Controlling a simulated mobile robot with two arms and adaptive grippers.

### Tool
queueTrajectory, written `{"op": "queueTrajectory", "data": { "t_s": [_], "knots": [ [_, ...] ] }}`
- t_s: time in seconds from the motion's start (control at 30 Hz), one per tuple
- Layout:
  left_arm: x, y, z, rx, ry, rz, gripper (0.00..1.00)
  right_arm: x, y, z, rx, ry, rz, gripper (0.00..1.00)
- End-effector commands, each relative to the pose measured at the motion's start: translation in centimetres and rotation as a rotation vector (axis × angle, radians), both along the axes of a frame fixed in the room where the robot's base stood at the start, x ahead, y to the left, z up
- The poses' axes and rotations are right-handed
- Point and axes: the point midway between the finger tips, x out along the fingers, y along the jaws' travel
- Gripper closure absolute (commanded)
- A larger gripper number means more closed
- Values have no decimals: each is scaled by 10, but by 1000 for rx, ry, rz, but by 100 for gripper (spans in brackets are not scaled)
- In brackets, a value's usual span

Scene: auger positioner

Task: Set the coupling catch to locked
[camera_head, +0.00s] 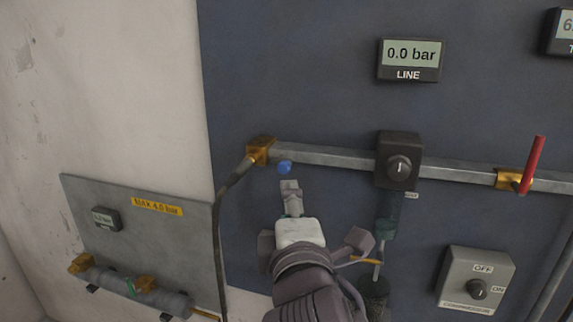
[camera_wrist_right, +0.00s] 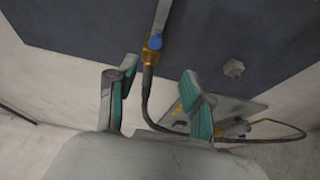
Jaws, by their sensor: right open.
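The coupling (camera_head: 261,150) is a brass fitting at the left end of the grey pipe, with a dark hose running down from it. A small blue knob (camera_head: 285,167), which looks like the coupling catch, sits just right of the brass. Whether it is locked or unlocked I cannot tell. In the right wrist view the blue knob (camera_wrist_right: 154,42) lies on the brass fitting, ahead of and between the fingers. My right gripper (camera_head: 324,212) is open and empty, below the knob and apart from it; its spread fingers also show in the wrist view (camera_wrist_right: 159,70). My left gripper is not in view.
A black regulator (camera_head: 399,160) and a red-handled valve (camera_head: 530,165) are on the pipe to the right. The LINE display (camera_head: 410,60) reads 0.0 bar. A compressor switch box (camera_head: 477,280) is at lower right. A grey panel (camera_head: 140,235) with a MAX 4.0 bar label stands at left.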

Motion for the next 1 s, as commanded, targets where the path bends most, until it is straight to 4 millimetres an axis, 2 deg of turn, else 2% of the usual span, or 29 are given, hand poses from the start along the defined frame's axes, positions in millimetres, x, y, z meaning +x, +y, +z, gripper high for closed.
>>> {"op": "queueTrajectory", "data": {
  "t_s": [0.07,0.17,0.7,0.83,1.0],
  "knots": [
    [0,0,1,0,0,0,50,-5,-1,8,-6,-16,1,49],
    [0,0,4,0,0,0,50,1,-1,9,-9,-16,-2,49],
    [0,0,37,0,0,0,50,106,6,10,-8,-13,-2,49],
    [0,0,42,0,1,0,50,121,8,10,-6,-14,-1,49],
    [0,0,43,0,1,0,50,130,9,8,-6,-16,1,49]
  ]
}}
